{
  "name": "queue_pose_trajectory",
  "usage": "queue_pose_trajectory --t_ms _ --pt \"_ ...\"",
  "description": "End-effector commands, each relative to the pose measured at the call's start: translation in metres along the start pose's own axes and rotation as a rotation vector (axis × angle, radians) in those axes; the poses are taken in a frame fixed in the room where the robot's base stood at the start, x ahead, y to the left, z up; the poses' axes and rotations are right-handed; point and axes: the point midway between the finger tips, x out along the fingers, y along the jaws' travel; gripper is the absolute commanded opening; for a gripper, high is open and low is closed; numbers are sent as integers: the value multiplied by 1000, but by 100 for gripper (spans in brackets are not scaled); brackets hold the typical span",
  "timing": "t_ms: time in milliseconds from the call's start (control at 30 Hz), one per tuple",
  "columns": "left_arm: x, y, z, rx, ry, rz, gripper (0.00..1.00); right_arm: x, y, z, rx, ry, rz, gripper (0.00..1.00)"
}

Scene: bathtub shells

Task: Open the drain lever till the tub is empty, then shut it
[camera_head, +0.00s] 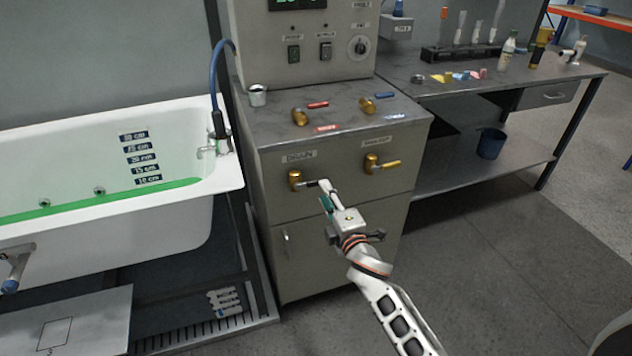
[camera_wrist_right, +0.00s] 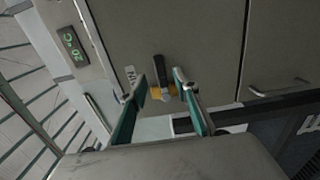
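The drain lever (camera_head: 297,181) is a brass valve with a dark handle pointing right, below the DRAIN label on the grey cabinet front. In the right wrist view, the brass valve (camera_wrist_right: 159,91) shows between my fingertips. My right gripper (camera_head: 325,193) is open at the handle's end; its two fingers (camera_wrist_right: 158,88) stand apart in the wrist view. Contact cannot be told. The white tub (camera_head: 180,225) stands at the left, with a green band (camera_head: 120,197) along its inner wall near the 10 cm mark. The tub's bottom is hidden. My left gripper is not in view.
A second brass valve with a yellow handle (camera_head: 380,165) sits right of the drain lever. More valves with red (camera_head: 315,105) and blue (camera_head: 383,95) handles stand on the cabinet top. A workbench (camera_head: 455,150) is at the right. The floor before the cabinet is clear.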

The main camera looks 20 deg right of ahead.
Motion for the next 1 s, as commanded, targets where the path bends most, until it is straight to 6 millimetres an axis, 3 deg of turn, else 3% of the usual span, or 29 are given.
queue_pose_trajectory --t_ms 200,400,800,933,1000 --pt "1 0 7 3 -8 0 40 34 -2 0 1 0 -1 31" --pt "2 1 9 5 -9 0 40 55 -2 0 2 0 -2 31" --pt "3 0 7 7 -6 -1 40 62 0 0 2 0 0 31" --pt "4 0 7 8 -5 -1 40 62 0 0 2 0 0 0" --pt "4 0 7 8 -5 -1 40 62 0 0 2 0 0 0"
